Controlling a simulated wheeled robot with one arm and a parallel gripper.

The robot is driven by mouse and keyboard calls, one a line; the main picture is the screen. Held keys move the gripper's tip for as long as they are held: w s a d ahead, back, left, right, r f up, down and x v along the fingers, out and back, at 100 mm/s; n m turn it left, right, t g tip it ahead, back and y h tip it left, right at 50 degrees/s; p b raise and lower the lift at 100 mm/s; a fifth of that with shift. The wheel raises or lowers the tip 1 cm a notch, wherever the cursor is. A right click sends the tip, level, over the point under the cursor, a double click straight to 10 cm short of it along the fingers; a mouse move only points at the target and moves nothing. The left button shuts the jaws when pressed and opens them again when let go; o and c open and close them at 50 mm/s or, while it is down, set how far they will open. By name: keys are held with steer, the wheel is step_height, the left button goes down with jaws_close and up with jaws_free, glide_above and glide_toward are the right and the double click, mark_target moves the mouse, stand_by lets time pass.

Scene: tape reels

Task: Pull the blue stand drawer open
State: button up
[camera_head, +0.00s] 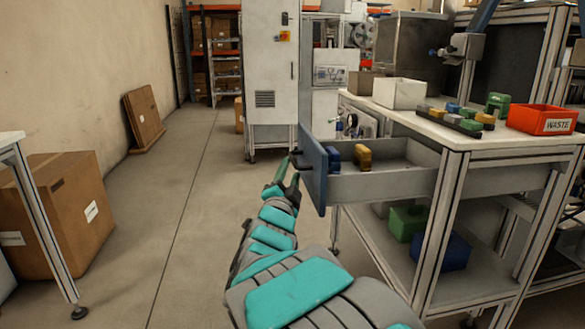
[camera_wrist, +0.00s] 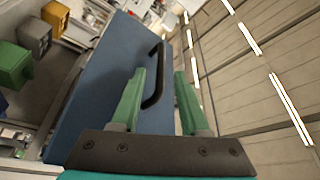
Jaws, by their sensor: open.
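The blue-fronted drawer (camera_head: 313,168) stands pulled out from the workbench on its left side. Its grey tray (camera_head: 385,185) shows, with a blue block (camera_head: 333,158) and a yellow block (camera_head: 362,157) inside. The drawer's black handle (camera_wrist: 154,76) is on the blue front (camera_wrist: 108,82) in the wrist view. My gripper (camera_head: 287,172) is at the drawer front in the head view. In the wrist view my gripper (camera_wrist: 166,85) is open with green fingers, the handle close by the left finger. I cannot tell whether they touch.
The workbench top (camera_head: 475,140) holds a white bin (camera_head: 398,93), a red WASTE bin (camera_head: 541,119) and several coloured blocks. Green (camera_head: 407,222) and blue (camera_head: 440,250) bins sit on the lower shelf. A cardboard box (camera_head: 70,212) stands left. The floor between is clear.

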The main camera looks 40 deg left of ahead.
steer(key=shift+v, duration=1.3)
